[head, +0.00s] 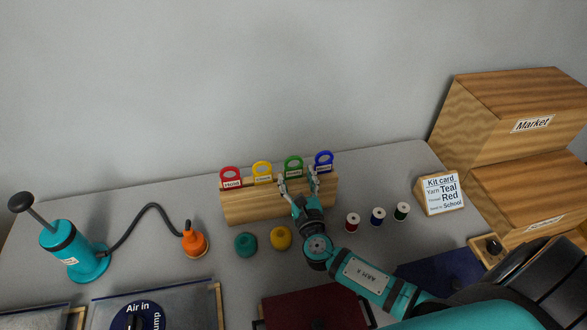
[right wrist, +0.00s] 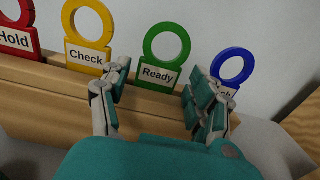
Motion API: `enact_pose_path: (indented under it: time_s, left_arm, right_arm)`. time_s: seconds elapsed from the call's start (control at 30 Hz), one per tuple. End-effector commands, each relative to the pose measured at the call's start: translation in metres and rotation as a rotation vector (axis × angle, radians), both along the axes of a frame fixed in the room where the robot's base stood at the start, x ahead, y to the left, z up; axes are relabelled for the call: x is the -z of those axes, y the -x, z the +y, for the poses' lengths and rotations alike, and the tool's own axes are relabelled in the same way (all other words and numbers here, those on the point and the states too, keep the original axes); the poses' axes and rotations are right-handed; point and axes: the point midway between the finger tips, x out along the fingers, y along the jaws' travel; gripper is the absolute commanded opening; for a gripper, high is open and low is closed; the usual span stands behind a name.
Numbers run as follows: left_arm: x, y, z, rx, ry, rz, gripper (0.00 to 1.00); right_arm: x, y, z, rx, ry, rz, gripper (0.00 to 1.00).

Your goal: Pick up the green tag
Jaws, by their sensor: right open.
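The green tag (head: 293,167) stands upright in the wooden holder (head: 251,206), between the yellow tag (head: 262,172) and the blue tag (head: 324,161). In the right wrist view the green tag (right wrist: 160,62) has a ring top and a label reading "Ready". My right gripper (head: 298,180) is open at the holder, just in front of the green tag. In the right wrist view its fingers (right wrist: 156,92) lie on either side of the green tag's label, and I cannot tell whether they touch it. My left gripper is not in view.
A red tag (head: 230,176) stands at the holder's left end. Teal yarn (head: 245,244) and yellow yarn (head: 281,238) lie in front. Several thread spools (head: 378,215) and a kit card (head: 440,193) are to the right. A teal pump (head: 75,251) stands at left.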

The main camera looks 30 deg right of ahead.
Motion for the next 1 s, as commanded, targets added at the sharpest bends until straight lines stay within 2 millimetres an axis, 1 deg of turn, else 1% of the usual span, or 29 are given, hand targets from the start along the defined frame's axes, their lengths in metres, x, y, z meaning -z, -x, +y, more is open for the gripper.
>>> enact_pose_path:
  time_s: [0.03,0.07,0.2,0.3,0.5,0.57,0.73,1.0]
  left_arm:
    - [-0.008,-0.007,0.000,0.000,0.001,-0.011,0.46]
    - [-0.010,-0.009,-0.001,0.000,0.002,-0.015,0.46]
    - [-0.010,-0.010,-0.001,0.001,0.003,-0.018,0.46]
    - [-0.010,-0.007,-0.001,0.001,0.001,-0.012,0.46]
    - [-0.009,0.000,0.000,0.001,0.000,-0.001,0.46]
    - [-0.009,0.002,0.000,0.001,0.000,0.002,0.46]
    - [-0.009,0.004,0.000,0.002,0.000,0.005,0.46]
    - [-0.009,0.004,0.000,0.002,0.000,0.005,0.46]
  right_arm:
    - [-0.006,-0.010,-0.002,0.001,0.001,-0.003,0.62]
    - [-0.007,-0.015,-0.003,0.000,0.001,-0.002,0.62]
    - [-0.004,-0.031,-0.008,0.001,0.000,-0.001,0.62]
    - [-0.003,-0.036,-0.009,0.000,-0.001,0.000,0.62]
    - [-0.003,-0.036,-0.009,-0.001,-0.001,0.000,0.62]
    - [-0.003,-0.036,-0.009,-0.001,-0.001,0.000,0.55]
    - [-0.003,-0.036,-0.009,-0.001,-0.001,0.000,0.33]
    - [-0.003,-0.035,-0.009,-0.001,-0.001,0.000,0.31]
